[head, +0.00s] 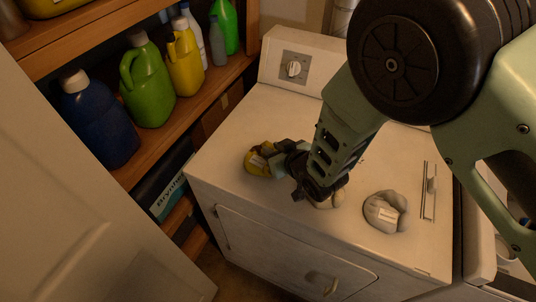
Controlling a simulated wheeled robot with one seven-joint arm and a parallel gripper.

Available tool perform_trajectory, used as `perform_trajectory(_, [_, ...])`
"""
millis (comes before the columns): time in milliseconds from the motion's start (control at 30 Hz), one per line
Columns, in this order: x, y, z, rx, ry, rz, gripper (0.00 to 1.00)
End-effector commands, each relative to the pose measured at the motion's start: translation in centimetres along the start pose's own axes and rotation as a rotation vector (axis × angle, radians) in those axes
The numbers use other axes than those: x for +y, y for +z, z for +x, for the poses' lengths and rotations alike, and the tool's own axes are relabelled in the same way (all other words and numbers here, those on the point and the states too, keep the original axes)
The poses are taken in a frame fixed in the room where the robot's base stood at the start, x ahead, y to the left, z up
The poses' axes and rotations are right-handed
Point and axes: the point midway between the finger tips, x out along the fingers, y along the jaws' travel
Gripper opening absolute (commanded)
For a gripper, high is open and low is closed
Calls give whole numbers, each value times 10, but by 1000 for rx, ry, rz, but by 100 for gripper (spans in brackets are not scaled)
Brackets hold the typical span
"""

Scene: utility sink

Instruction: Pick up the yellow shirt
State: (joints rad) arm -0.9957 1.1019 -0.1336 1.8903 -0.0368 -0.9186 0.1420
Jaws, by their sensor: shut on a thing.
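The yellow shirt (255,165) is a small crumpled bundle with a pale label, on the white machine's top toward its left side. My gripper (277,160) reaches in from the right, low over the top, and its fingers are shut on the shirt's right side. The fingers and my arm hide part of the shirt. I cannot tell whether the shirt is lifted off the surface.
A whitish crumpled cloth (384,212) with a label lies to the right on the white machine (235,140). Another pale bundle (330,201) is partly hidden behind my gripper. Shelves at left hold several bottles, including a green jug (147,85). A pale door panel fills the lower left.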

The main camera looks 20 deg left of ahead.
Motion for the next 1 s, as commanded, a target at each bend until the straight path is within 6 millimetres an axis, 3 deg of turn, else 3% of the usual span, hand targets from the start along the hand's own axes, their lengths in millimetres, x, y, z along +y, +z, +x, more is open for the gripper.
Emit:
perform_trajectory(267, [0, -10, -5, 1, 0, 1, 0])
perform_trajectory(733, [0, -72, -39, 5, 0, 1, 0])
perform_trajectory(1000, [0, -88, -48, 0, 0, -1, 0])
